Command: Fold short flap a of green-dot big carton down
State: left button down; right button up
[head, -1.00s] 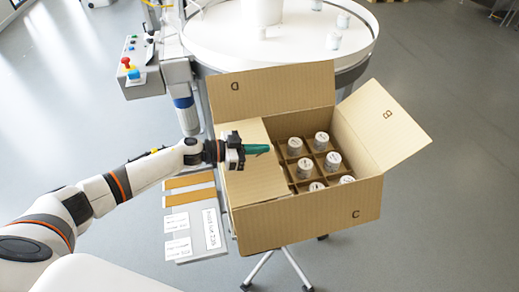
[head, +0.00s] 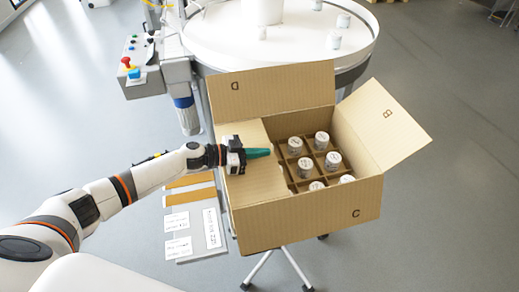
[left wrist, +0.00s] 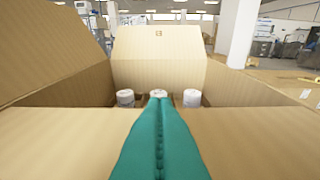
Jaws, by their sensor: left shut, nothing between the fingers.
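The big open carton (head: 300,220) stands on a stand in the head view. Its left flap (head: 256,186), which I take for short flap a, lies inward, roughly level over the left part of the opening; no letter or green dot shows. My left gripper (head: 270,152) is shut and empty, its green fingers on or just above this flap. In the left wrist view the shut fingers (left wrist: 158,105) point across the flap (left wrist: 60,135) toward upright flap B (left wrist: 160,55). My right gripper is not in view.
Flap D (head: 280,90) stands up at the far side, flap B (head: 385,125) leans outward at right, and panel C (head: 320,215) faces me. Several white-lidded jars (head: 333,160) stand in the divider. A round white table (head: 300,45) and control box (head: 140,70) lie beyond.

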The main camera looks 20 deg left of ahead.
pick_arm(q)
notch_tip(320, 180, up, 4)
jog(key=p, duration=0.4)
jog(key=shift+r+p, duration=0.15)
jog(key=shift+p, duration=0.2)
jog(key=b+v, duration=0.2)
jog(key=v, duration=0.7)
jog(key=shift+s+a+r, duration=0.25)
jog(key=shift+a, duration=0.1)
jog(key=shift+a, duration=0.1)
